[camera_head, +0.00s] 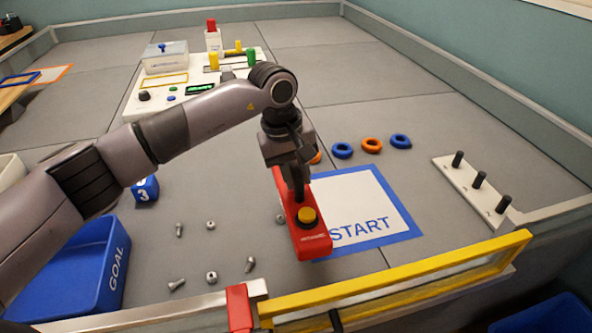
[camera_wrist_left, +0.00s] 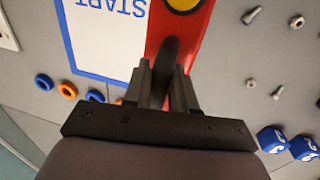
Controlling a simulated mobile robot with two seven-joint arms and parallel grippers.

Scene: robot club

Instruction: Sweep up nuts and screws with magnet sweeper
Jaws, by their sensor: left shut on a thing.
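The magnet sweeper (camera_head: 312,241) is a red bar with a yellow button and a dark handle. My left gripper (camera_head: 298,190) is shut on its handle, over the left edge of the START square (camera_head: 375,205). The sweeper also shows in the left wrist view (camera_wrist_left: 205,28), with the gripper (camera_wrist_left: 165,85) around the handle. I cannot tell if it touches the floor. Several grey screws and nuts lie loose to its left, such as a screw (camera_head: 249,264) and a nut (camera_head: 211,278). My right gripper is not in view.
A blue GOAL bin (camera_head: 85,272) stands at the left front. Blue and orange rings (camera_head: 372,145) lie behind START. A white peg board (camera_head: 470,190) is at the right. A yellow-framed barrier (camera_head: 400,283) runs along the front. A control panel (camera_head: 190,83) stands at the back.

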